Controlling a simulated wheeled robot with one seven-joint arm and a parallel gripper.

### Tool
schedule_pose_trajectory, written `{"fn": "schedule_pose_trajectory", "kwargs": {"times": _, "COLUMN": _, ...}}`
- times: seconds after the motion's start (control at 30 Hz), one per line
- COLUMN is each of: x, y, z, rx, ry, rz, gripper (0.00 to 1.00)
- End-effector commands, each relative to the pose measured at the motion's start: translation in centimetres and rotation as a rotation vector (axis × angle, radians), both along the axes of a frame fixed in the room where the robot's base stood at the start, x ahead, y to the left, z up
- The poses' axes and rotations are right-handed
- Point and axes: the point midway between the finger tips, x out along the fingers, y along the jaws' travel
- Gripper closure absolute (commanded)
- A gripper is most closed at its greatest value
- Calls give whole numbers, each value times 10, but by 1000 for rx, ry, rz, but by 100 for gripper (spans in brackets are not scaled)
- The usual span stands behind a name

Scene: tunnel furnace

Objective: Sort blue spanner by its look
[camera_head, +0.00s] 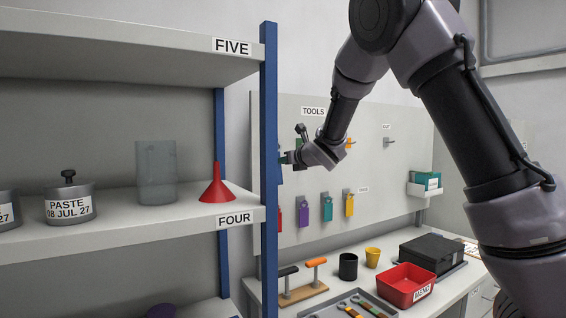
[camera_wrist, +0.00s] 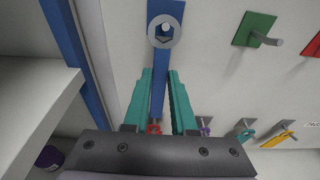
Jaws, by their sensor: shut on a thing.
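The blue spanner has a grey ring head (camera_wrist: 148,30) and a long blue handle (camera_wrist: 159,95) in the wrist view. My gripper (camera_wrist: 159,85), with teal fingers, is shut on the handle. The spanner hangs head up in front of the tool board (camera_head: 380,190). Its ring lines up with a peg (camera_wrist: 166,27) on a blue plate (camera_wrist: 166,8); I cannot tell how far the peg is through it. In the head view my gripper (camera_head: 288,158) is beside the blue shelf post, which partly hides the spanner.
Green plate with a peg (camera_wrist: 255,28) is to the right. Coloured tags (camera_head: 327,208) hang below on the board. The blue post (camera_head: 269,150) stands close left.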

Motion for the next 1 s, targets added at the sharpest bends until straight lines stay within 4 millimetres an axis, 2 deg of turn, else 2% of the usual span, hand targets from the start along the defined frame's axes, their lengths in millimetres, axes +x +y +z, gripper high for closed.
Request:
{"fn": "schedule_pose_trajectory", "kwargs": {"times": 0.03, "x": -1, "y": 0, "z": -5, "rx": -6, "ry": 8, "rz": -1, "gripper": 100}}
{"fn": "schedule_pose_trajectory", "kwargs": {"times": 0.37, "x": -1, "y": 0, "z": -8, "rx": -9, "ry": 12, "rz": -2, "gripper": 100}}
{"fn": "schedule_pose_trajectory", "kwargs": {"times": 0.4, "x": -1, "y": 0, "z": -8, "rx": -9, "ry": 12, "rz": -2, "gripper": 68}}
{"fn": "schedule_pose_trajectory", "kwargs": {"times": 0.47, "x": -1, "y": 0, "z": -8, "rx": -9, "ry": 12, "rz": -1, "gripper": 45}}
{"fn": "schedule_pose_trajectory", "kwargs": {"times": 0.5, "x": -1, "y": 0, "z": -7, "rx": -7, "ry": 11, "rz": -1, "gripper": 41}}
{"fn": "schedule_pose_trajectory", "kwargs": {"times": 0.83, "x": -3, "y": -1, "z": -3, "rx": -4, "ry": 7, "rz": -1, "gripper": 41}}
{"fn": "schedule_pose_trajectory", "kwargs": {"times": 1.0, "x": -20, "y": -12, "z": 2, "rx": -1, "ry": 7, "rz": 0, "gripper": 41}}
